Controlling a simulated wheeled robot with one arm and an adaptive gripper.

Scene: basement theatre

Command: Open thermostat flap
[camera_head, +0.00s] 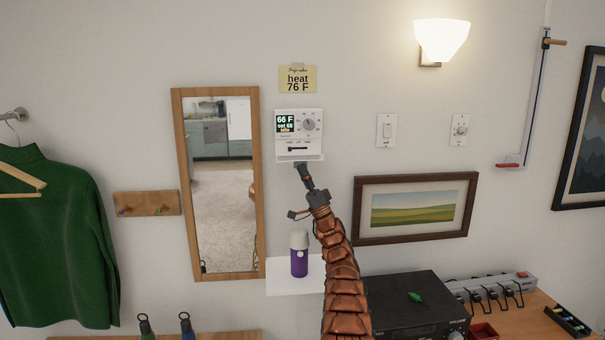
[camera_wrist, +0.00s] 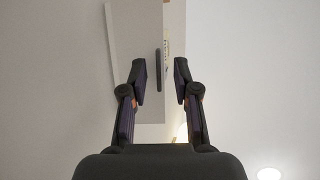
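The white thermostat (camera_head: 313,140) is on the wall below a yellow note. Its display reads 66 F, and a round dial sits beside it. The lower front looks like a flap (camera_head: 283,152) with a short dark bar (camera_head: 298,148); I cannot tell for certain whether it is closed. My gripper (camera_head: 302,168) is just below the thermostat, pointing up at it. In the wrist view my gripper (camera_wrist: 160,78) is open, with its two fingers apart. The thermostat (camera_wrist: 125,45) is seen from below there. A dark bar (camera_wrist: 158,68) shows between the fingertips; contact is not visible.
The yellow note (camera_head: 297,79) reads heat 76 F. A mirror (camera_head: 222,190) hangs left, and a framed picture (camera_head: 415,208) hangs lower right. A purple bottle (camera_head: 299,262) stands on a white shelf (camera_head: 283,284) below. The wall right of the thermostat is clear up to a switch (camera_head: 387,131).

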